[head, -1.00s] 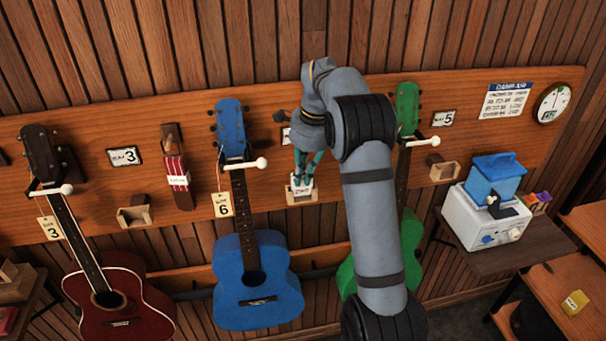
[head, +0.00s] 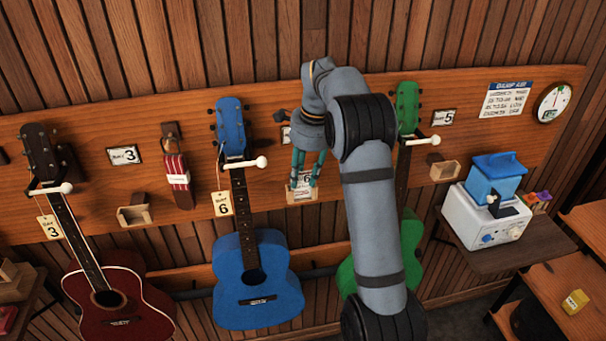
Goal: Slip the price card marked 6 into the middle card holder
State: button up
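The white price card marked 6 (head: 304,181) stands upright in the middle card holder (head: 301,198), a small wooden box on the wall board. The holder's wooden front covers the card's lower edge. My gripper (head: 306,184) points down at the card from above. Its two teal fingers are spread apart, one to each side of the card, and look clear of it. The card's upper part shows between the fingers. How deep the card sits cannot be seen.
Empty wooden holders hang at left (head: 135,215) and right (head: 444,170). A green ukulele (head: 408,105) hangs right, partly behind my arm. A red one (head: 120,305) hangs far left.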

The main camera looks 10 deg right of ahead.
notch_tip(320, 180, up, 12)
jog(key=s+d, duration=0.1)
jog(key=shift+s+d, duration=0.15)
jog(key=shift+s, duration=0.2)
jog(key=shift+f, duration=0.1)
dwell(0.5)
jog(key=f, duration=0.4)
jog(key=w+a+f, duration=0.1)
jog(key=f, duration=0.7)
jog(key=shift+w+a, duration=0.15)
jog(key=shift+w, duration=0.15)
jog(key=shift+r+p, duration=0.55)
jog(key=shift+r, duration=0.15)
jog(key=shift+w+f, duration=0.1)
jog(key=shift+f, duration=0.05)
